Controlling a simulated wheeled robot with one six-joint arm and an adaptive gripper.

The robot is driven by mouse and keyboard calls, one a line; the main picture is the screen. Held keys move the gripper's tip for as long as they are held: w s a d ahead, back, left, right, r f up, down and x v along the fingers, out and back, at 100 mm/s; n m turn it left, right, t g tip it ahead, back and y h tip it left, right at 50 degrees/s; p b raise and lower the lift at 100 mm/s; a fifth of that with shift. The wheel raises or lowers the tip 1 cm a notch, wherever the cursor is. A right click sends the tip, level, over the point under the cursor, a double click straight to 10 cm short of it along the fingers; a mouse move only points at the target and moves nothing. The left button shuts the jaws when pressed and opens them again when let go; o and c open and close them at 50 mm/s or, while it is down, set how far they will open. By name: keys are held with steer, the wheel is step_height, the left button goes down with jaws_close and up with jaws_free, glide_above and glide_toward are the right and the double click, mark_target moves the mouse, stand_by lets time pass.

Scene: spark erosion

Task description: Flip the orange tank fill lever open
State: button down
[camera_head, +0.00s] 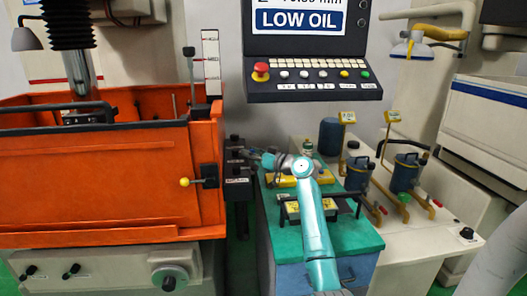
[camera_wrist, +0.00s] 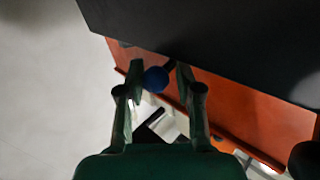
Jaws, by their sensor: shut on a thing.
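An orange tank (camera_head: 95,185) fills the left of the head view. A black block with several small dark levers (camera_head: 237,160) stands at its right side. My gripper (camera_head: 258,160) reaches that block from the right; its tips are too small there to make out. In the wrist view my gripper (camera_wrist: 158,74) has its two fingers on either side of a blue ball knob (camera_wrist: 156,79) on a short dark stem, and is shut on it. Orange surface shows behind the knob. I cannot read the small label by the levers.
A black slab (camera_wrist: 220,40) lies close beyond the fingertips. A lever with a yellow knob (camera_head: 184,182) sits on the tank's front. A teal-topped cabinet (camera_head: 345,235) stands under my arm. A control panel (camera_head: 315,78) reading "LOW OIL" hangs above.

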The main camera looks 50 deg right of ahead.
steer(key=shift+s+a+m+h, duration=0.15)
steer(key=shift+a+m+h, duration=0.1)
steer(key=shift+m+h, duration=0.5)
steer(key=c, duration=0.8)
jaws_free()
steer(key=shift+o, duration=0.2)
steer(key=shift+r, duration=0.1)
step_height(320, 180, up, 10)
steer(key=shift+f, duration=0.1)
